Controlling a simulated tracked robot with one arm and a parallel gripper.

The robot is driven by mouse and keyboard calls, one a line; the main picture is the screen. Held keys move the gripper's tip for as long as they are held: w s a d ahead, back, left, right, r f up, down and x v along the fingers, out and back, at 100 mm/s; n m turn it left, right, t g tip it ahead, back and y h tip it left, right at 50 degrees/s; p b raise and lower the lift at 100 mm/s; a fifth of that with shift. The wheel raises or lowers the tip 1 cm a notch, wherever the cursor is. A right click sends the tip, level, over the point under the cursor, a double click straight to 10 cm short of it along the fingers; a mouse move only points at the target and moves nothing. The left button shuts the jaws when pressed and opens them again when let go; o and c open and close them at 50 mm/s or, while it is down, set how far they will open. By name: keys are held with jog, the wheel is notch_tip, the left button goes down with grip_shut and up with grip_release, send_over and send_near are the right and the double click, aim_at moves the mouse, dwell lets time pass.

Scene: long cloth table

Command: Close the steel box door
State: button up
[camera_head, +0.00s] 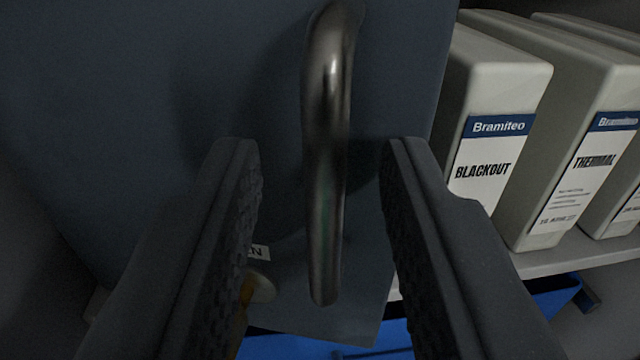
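The steel box door (150,90) is a dark blue-grey panel that fills the upper left and middle of the view. A shiny curved metal handle (327,150) stands out from it, running nearly upright. My gripper (318,150) is open, with one dark ridged finger on each side of the handle. Gaps show between the handle and both fingers, so neither seems to touch it. The inside of the box is not in view, and I cannot tell how far the door stands open.
White binders stand on a pale shelf (560,262) to the right, among them one marked BLACKOUT (500,130) and one marked THERMAL (590,150). A blue object (550,298) is below the shelf. A small yellowish knob-like thing (258,290) shows beside the left finger.

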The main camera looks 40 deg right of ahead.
aim_at(380, 133)
grip_shut()
jog(key=shift+w+d+r, duration=0.1)
jog(key=shift+w+d, duration=0.05)
jog(key=w+d+p, duration=0.1)
jog(key=d+p, duration=0.1)
jog(key=w+d+p, duration=0.2)
jog(key=shift+w+d+r+p, duration=0.1)
jog(key=shift+w+d+p, duration=0.1)
jog(key=shift+p, duration=0.15)
jog(key=shift+d+r, duration=0.1)
jog(key=shift+d, duration=0.05)
jog(key=shift+o, duration=0.2)
grip_release()
jog(key=shift+d, duration=0.15)
jog(key=shift+f, duration=0.2)
jog(key=shift+a, duration=0.2)
